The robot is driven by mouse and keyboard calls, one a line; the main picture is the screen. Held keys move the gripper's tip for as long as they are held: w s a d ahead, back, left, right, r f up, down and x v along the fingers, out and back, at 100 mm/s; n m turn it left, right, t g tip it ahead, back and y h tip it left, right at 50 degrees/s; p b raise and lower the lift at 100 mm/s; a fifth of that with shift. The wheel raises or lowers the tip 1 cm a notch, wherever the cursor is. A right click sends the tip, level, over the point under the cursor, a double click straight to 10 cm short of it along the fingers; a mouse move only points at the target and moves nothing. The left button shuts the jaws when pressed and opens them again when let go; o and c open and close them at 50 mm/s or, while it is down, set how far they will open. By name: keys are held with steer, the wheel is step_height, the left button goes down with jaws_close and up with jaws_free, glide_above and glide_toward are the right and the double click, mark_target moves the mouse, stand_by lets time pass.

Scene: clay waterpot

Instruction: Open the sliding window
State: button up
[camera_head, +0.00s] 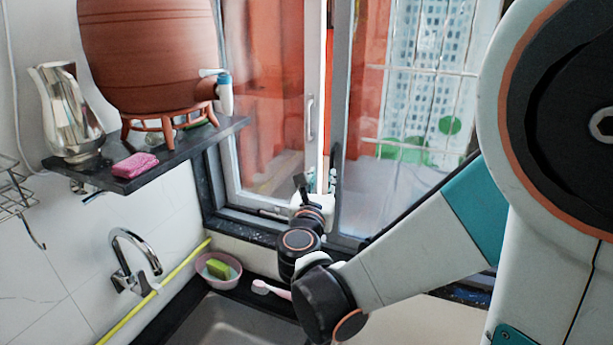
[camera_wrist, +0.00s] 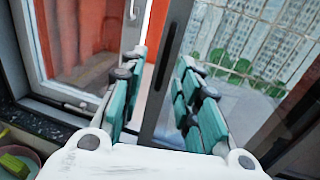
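The sliding window (camera_head: 340,120) stands behind the counter. Its left pane has a white frame with a vertical handle (camera_head: 310,118), partly seen in the wrist view (camera_wrist: 132,10). The right pane has a grey upright frame (camera_head: 341,95). A narrow bright strip shows between the two frames; I cannot tell for sure whether it is an open gap. My gripper (camera_head: 318,184) is low in front of the frames, below the handle. In the wrist view its teal-padded fingers (camera_wrist: 160,95) are spread and empty, with the grey upright frame (camera_wrist: 172,50) showing between them. Contact is not clear.
A dark shelf (camera_head: 225,128) at left holds a clay waterpot (camera_head: 150,55), a metal pitcher (camera_head: 68,112) and a pink sponge (camera_head: 135,165). Below are a faucet (camera_head: 130,255), a sink (camera_head: 230,325), a pink bowl (camera_head: 232,262) and a brush (camera_head: 272,289).

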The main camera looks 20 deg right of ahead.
steer(key=v, duration=0.6)
stand_by(0.5)
stand_by(0.4)
